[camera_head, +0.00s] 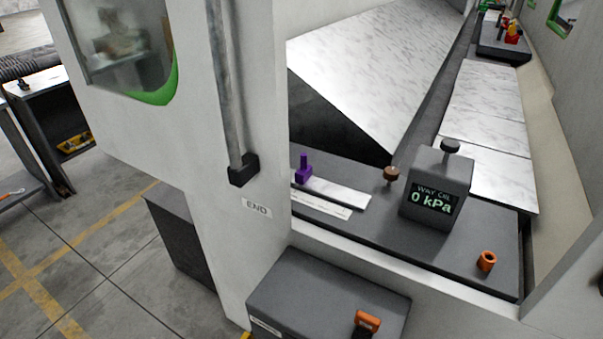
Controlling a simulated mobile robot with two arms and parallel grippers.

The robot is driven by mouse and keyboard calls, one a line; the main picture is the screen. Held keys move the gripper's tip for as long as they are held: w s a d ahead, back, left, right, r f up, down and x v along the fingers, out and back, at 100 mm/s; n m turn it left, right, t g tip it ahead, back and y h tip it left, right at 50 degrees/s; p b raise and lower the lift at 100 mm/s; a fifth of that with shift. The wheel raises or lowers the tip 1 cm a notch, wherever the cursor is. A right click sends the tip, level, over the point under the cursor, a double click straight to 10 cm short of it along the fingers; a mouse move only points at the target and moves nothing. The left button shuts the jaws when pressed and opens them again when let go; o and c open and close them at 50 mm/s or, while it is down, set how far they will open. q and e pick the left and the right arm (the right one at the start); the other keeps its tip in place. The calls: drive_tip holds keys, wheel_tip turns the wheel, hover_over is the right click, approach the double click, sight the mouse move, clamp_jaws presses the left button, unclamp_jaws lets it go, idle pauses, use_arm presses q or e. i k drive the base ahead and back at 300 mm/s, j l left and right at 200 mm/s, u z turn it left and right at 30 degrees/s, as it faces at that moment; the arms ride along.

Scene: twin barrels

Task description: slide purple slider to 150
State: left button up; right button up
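The purple slider (303,170) stands upright at the left end of a pale scale strip (335,191) on a dark grey panel (385,222). Its base is partly cut off by the white machine column to its left. The scale's markings are too small to read. A white label strip (321,206) lies in front of it. To the right, a grey box with a display (432,200) reads "WAY OIL 0 kPa" and has a dark knob on top. Neither of my grippers is in view.
A brown knob (391,175) stands between the slider and the display box. An orange cylinder (486,261) sits at the panel's right end. A white column (240,120) with a vertical bar handle (225,80) rises left. A grey box (330,295) with an orange part (367,321) is below.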

sight(304, 172)
drive_tip(key=k+l+u, duration=0.15)
drive_tip(key=u, duration=0.35)
drive_tip(key=k+l+u, duration=0.1)
drive_tip(key=u, duration=0.35)
drive_tip(key=k+u, duration=0.3)
drive_tip(key=u, duration=0.2)
